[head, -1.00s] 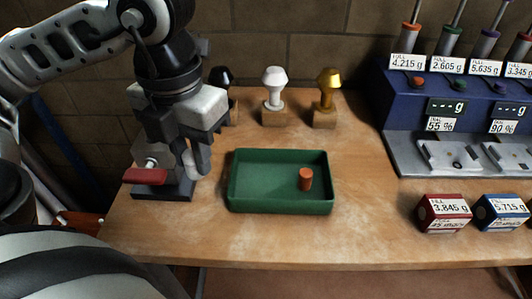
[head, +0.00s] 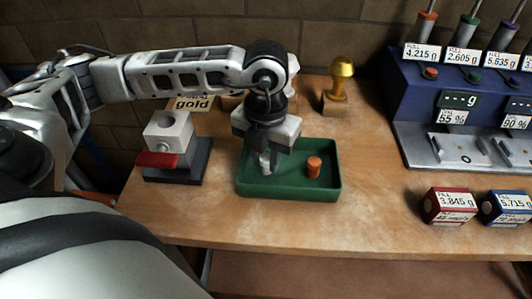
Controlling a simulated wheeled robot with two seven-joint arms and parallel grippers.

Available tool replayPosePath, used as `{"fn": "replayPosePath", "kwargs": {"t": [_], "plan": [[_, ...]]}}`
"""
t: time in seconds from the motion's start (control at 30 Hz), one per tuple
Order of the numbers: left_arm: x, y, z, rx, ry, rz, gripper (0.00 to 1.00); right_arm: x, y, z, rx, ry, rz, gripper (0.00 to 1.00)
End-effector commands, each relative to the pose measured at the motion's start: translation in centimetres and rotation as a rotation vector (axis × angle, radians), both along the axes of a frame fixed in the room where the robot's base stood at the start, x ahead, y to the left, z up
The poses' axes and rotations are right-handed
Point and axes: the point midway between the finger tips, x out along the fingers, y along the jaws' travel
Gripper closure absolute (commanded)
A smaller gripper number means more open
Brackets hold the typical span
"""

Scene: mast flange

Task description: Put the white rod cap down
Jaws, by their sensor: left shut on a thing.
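My left gripper (head: 267,163) points down over the left part of the green tray (head: 310,192). It is shut on the white rod cap (head: 266,168), which shows only as a small pale piece between the dark fingers. I cannot tell whether the cap touches the tray floor. An orange cap (head: 314,167) stands upright in the right part of the tray, apart from the gripper. My right gripper is not in view.
A white block with a red lever (head: 157,159) stands on a dark base left of the tray. A gold-knobbed stamp (head: 341,84) stands behind the tray. A blue dispenser (head: 445,80) and labelled red (head: 449,205) and blue (head: 503,207) boxes are at right. The table's front is bare.

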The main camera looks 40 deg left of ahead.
Motion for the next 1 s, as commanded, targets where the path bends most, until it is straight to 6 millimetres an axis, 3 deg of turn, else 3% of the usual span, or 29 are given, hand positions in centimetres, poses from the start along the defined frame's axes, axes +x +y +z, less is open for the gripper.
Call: {"fn": "replayPosePath", "kwargs": {"t": [0.37, 0.4, 0.47, 0.77, 0.87, 1.0], "plan": [[0.0, 0.0, -0.6, -0.001, -0.001, 0.000, 0.98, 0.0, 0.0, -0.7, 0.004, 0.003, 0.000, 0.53], [0.0, 0.0, -0.4, -0.001, -0.001, 0.000, 0.68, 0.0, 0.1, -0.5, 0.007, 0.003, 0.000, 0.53], [0.0, 0.0, -0.4, -0.001, -0.001, 0.000, 0.55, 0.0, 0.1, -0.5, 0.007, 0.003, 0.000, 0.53], [0.0, 0.0, -0.2, -0.001, -0.001, 0.000, 0.55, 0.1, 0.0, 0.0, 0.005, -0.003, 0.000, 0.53], [0.1, 0.0, 0.4, -0.002, -0.003, 0.000, 0.55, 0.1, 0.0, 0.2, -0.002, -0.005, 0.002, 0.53], [0.1, 0.0, 2.8, -0.002, -0.006, -0.001, 0.55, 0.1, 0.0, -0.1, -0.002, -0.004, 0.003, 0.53]]}}
